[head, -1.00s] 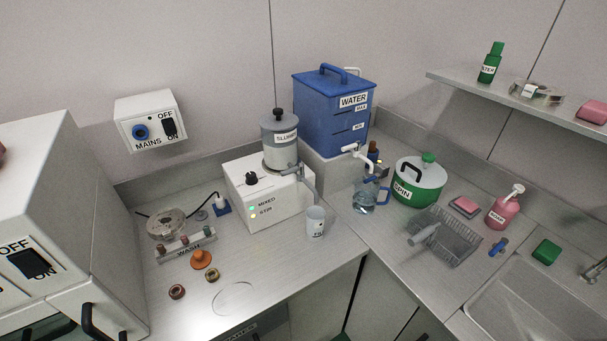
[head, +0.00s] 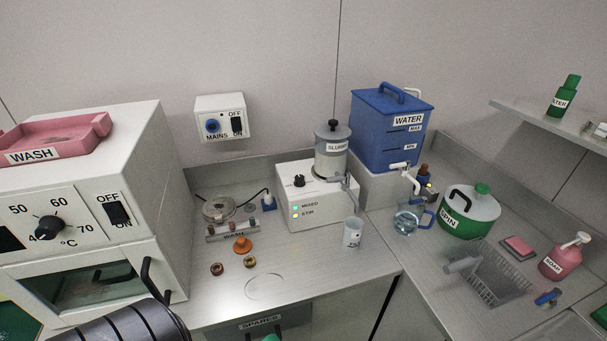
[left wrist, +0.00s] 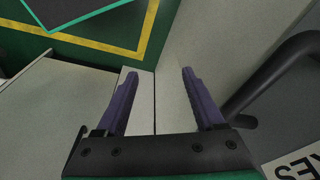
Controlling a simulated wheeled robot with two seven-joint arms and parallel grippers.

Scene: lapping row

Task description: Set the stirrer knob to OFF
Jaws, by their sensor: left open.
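The stirrer is a white box (head: 318,214) under the grey slurry vessel (head: 331,160) on the steel counter in the head view. Its black stirrer knob (head: 299,181) sits on the sloped top face; the lettering beside it is too small to read. My left gripper (left wrist: 158,85) is open and empty in the left wrist view, with purple fingers, apart from the stirrer. In the head view only a black part of my arm shows at the bottom left. My right gripper is not in view.
A white oven (head: 150,170) with a black door handle (head: 155,285) stands at the left. The counter front is clear.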

